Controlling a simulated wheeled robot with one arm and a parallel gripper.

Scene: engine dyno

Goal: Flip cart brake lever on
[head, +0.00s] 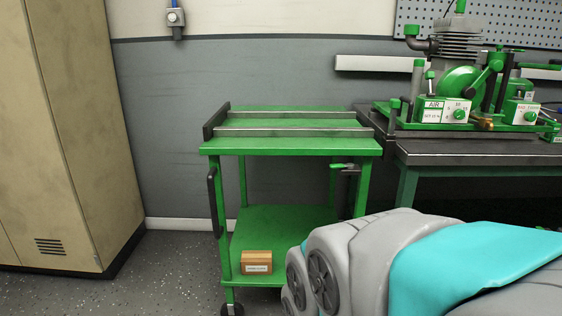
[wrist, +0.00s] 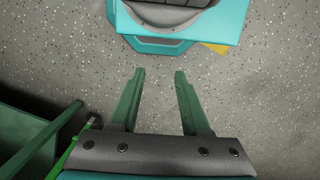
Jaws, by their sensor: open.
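The green cart (head: 280,145) stands against the grey wall, with a flat top between two metal rails and a lower shelf. A small lever with a green grip (head: 343,166) sticks out under the right front corner of its top and looks like the brake lever. Whether it is on or off I cannot tell. A black handle (head: 213,200) is on the left front leg. My gripper (wrist: 158,75) shows in the wrist view, open and empty above the speckled floor. It is touching nothing there. The head view does not show my gripper; my arm covers the lower right.
A small labelled box (head: 256,262) sits on the cart's lower shelf. A beige cabinet (head: 60,130) stands at left. A workbench (head: 470,150) with a green engine rig (head: 460,80) adjoins the cart at right. Green metal parts (wrist: 35,145) show at lower left in the wrist view.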

